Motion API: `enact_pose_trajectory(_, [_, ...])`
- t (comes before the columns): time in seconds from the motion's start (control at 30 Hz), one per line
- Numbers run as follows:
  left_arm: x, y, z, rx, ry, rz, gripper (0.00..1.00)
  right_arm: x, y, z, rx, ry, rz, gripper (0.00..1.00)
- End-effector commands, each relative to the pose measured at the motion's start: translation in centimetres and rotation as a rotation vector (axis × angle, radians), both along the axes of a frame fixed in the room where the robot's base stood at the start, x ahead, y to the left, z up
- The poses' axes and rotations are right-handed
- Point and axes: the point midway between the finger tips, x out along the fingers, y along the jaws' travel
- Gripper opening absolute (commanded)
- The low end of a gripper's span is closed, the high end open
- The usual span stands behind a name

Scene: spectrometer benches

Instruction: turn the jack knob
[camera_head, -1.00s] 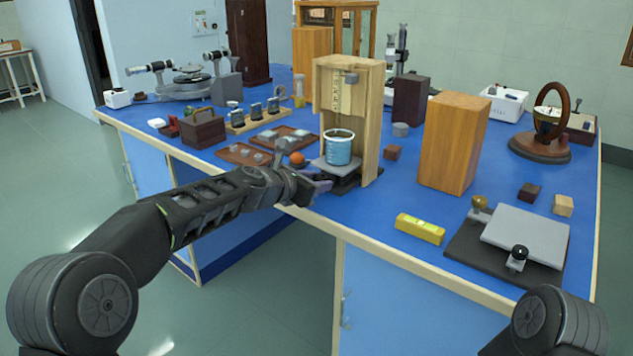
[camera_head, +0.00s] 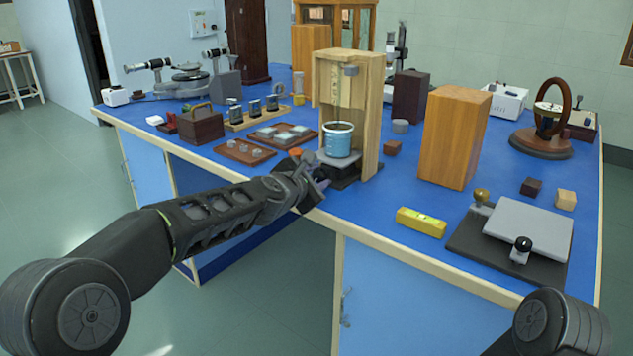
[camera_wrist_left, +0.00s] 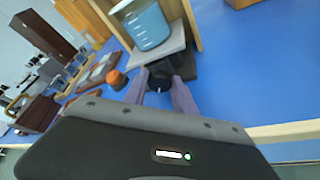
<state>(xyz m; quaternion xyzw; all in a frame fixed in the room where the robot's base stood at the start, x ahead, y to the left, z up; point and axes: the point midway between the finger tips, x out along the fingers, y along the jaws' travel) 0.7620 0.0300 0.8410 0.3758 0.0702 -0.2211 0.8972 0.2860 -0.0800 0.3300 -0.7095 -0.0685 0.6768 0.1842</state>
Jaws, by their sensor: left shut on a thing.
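The jack (camera_head: 345,160) has a grey top plate over a dark base and stands at the front edge of the blue bench. A beaker of blue liquid (camera_head: 338,140) stands upright on its plate, inside an open wooden stand. The black jack knob (camera_wrist_left: 160,77) shows between my left fingers in the left wrist view. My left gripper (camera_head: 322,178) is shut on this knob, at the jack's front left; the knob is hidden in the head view. My right gripper is out of view.
An orange round thing (camera_head: 295,153) is close beside my left gripper. Trays of small parts (camera_head: 245,152) lie to the left. A tall wooden block (camera_head: 453,140), a yellow level (camera_head: 421,222) and another grey plate device (camera_head: 525,230) are to the right.

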Motion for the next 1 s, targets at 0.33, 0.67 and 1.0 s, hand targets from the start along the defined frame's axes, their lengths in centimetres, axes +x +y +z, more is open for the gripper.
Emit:
enact_pose_trajectory(0.33, [0.00, -0.01, -0.02, -0.003, 0.004, 0.000, 0.46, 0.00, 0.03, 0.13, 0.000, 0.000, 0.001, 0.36])
enact_pose_trajectory(0.67, [-0.03, -0.07, -0.11, -0.004, 0.007, -0.002, 0.54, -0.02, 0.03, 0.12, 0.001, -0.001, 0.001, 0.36])
enact_pose_trajectory(1.0, [-0.01, -0.06, 0.01, -0.042, 0.036, -0.003, 0.54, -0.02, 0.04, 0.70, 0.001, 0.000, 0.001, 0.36])
